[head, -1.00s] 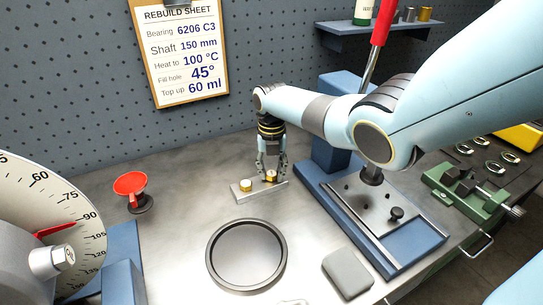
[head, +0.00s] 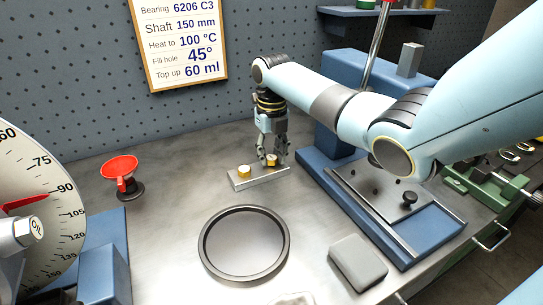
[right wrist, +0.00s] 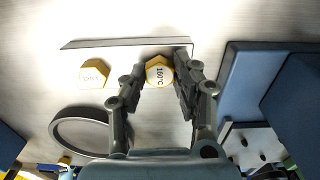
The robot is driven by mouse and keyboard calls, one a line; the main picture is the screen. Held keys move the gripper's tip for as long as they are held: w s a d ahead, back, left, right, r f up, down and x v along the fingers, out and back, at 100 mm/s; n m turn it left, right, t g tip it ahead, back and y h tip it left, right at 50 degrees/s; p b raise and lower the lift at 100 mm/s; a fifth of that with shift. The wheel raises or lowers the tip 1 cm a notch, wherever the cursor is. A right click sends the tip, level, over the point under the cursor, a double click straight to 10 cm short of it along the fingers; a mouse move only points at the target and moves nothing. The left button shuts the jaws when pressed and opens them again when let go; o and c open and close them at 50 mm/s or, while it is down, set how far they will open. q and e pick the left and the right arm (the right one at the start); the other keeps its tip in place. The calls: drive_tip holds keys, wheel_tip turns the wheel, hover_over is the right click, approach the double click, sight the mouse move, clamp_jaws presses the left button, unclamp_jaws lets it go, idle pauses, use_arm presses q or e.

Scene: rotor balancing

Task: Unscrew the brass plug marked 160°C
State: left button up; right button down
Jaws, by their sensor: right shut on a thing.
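The brass plug marked 160°C (right wrist: 159,71) is a hex plug on a small grey metal bar; it also shows at the bar's right end in the head view (head: 271,160). My right gripper (right wrist: 160,80) is shut on it, one finger on each side, pointing down at the bar; it also shows in the head view (head: 271,155). A second brass plug (right wrist: 94,73) sits on the same bar (right wrist: 125,52), apart from the gripper; its marking is too small to read surely. It stands at the bar's left end in the head view (head: 244,171). My left gripper is not in view.
A round dark tray (head: 206,262) lies in front of the bar, with a grey pad (head: 357,263) to its right. A blue press (head: 318,165) stands close right of the gripper.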

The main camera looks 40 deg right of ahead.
drive_tip(key=shift+s+a, duration=0.1)
drive_tip(key=shift+s, duration=0.1)
drive_tip(key=c, duration=0.9)
unclamp_jaws()
drive_tip(key=shift+c, duration=0.3)
drive_tip(key=shift+p, duration=0.35)
